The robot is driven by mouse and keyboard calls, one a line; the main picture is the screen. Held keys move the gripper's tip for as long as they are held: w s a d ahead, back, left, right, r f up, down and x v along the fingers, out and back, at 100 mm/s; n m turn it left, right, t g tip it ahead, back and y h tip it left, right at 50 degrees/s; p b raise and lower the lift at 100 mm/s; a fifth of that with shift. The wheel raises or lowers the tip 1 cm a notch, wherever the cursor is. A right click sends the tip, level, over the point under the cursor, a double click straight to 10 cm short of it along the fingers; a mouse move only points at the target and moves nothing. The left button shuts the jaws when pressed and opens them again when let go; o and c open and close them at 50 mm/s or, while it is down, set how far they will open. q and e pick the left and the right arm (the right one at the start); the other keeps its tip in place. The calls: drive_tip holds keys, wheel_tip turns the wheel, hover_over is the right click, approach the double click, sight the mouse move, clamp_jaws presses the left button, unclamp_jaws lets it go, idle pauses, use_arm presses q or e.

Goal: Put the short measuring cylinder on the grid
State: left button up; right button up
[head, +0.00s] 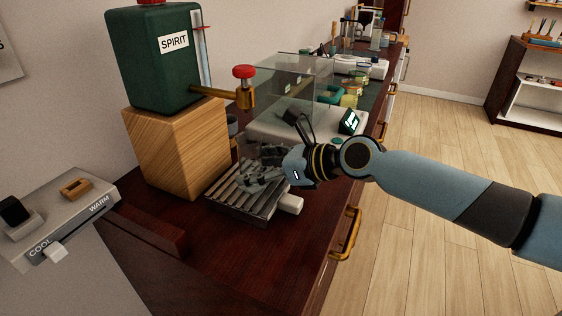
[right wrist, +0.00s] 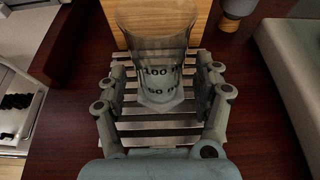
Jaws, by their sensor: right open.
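The short measuring cylinder (right wrist: 158,72) is clear, with dark markings and a pale foot. In the right wrist view it stands on the slatted metal grid (right wrist: 160,129), near the wooden block. My right gripper (head: 262,168) is low over the grid (head: 236,204) in the head view. Its fingers are open, one on each side of the cylinder, with visible gaps. In the head view the cylinder is mostly hidden by the gripper and hard to make out. My left gripper is not in view.
A wooden block (head: 172,150) carrying a green SPIRIT tank (head: 152,62) with a red-handled tap (head: 244,88) stands beside the grid. A glass-sided balance (head: 290,85) is behind. A COOL/WARM panel (head: 62,218) is at left. The front bench top is clear.

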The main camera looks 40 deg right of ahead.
drive_tip(key=p+v, duration=0.2)
drive_tip(key=v, duration=0.8)
drive_tip(key=shift+s+r, duration=0.1)
drive_tip(key=shift+s, duration=0.05)
